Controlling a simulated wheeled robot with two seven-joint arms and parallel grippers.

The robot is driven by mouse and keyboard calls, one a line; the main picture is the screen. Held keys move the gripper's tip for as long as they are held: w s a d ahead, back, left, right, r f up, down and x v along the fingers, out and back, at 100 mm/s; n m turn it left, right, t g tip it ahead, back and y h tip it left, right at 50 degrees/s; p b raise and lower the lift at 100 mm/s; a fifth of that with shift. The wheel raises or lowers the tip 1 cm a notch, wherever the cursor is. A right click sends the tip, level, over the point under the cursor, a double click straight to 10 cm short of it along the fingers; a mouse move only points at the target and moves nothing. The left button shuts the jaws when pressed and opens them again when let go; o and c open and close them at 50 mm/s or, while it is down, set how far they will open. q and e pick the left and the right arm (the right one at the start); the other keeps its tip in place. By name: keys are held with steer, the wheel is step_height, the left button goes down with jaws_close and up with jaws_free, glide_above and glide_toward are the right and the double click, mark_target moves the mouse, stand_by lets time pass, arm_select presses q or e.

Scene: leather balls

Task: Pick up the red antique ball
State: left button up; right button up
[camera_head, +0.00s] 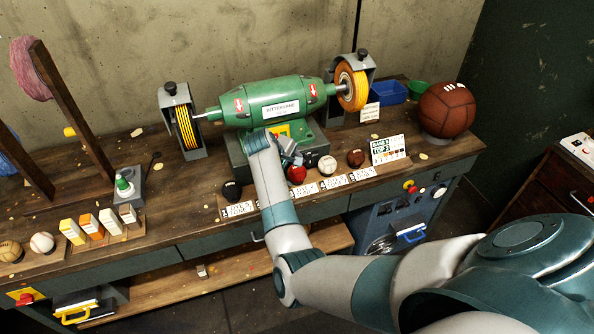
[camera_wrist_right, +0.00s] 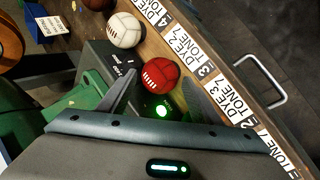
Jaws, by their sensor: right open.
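The red ball (camera_head: 296,174) sits in the row of small balls on the workbench, just below my right gripper (camera_head: 289,151) in the head view, partly covered by it. In the right wrist view the red ball (camera_wrist_right: 160,74) shows white stitching and lies ahead of the fingertips, between their lines. My right gripper (camera_wrist_right: 160,88) is open, with one finger on each side and nothing held. I cannot tell whether either finger touches the ball. My left gripper is not in view.
A white ball (camera_head: 327,165) and a brown ball (camera_head: 355,158) stand right of the red one. Labelled cards (camera_head: 333,181) line the front. The green grinder (camera_head: 270,102) stands close behind.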

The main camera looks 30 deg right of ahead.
steer(key=shift+x, duration=1.1)
steer(key=c, duration=0.6)
steer(key=shift+r, duration=0.2)
